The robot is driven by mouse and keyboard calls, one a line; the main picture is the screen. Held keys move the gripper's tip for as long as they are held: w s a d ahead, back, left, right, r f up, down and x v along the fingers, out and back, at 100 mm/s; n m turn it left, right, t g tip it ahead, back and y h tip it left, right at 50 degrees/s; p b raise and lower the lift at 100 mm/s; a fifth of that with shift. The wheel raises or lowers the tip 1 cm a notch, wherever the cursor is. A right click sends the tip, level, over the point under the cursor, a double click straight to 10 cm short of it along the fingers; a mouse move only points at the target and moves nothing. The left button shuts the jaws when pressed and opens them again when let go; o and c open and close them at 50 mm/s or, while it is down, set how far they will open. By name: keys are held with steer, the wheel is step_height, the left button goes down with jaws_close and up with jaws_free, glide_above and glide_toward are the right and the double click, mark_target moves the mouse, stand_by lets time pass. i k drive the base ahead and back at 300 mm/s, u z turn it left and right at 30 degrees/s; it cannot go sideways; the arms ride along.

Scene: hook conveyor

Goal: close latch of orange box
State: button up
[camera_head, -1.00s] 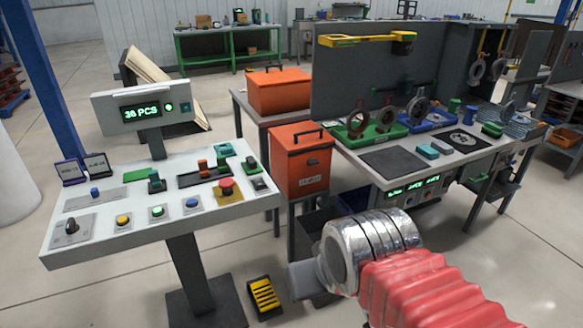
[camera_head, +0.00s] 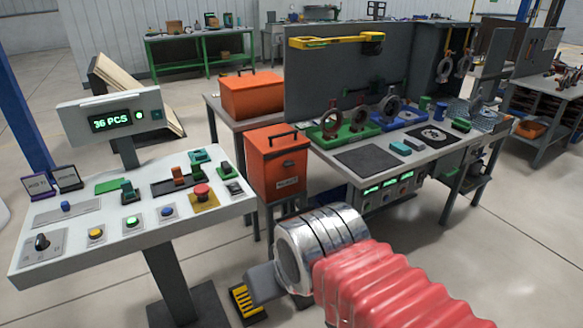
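A white control console (camera_head: 130,228) with buttons and a "36 PCS" display (camera_head: 111,122) stands at left. A workbench (camera_head: 356,162) with ring parts in green and blue trays stands at right. Open floor lies at lower right.

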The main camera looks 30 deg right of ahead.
mark_target(287, 163)
steer(key=z, duration=0.05)
steer(key=i, duration=1)
steer(key=u, duration=0.05)
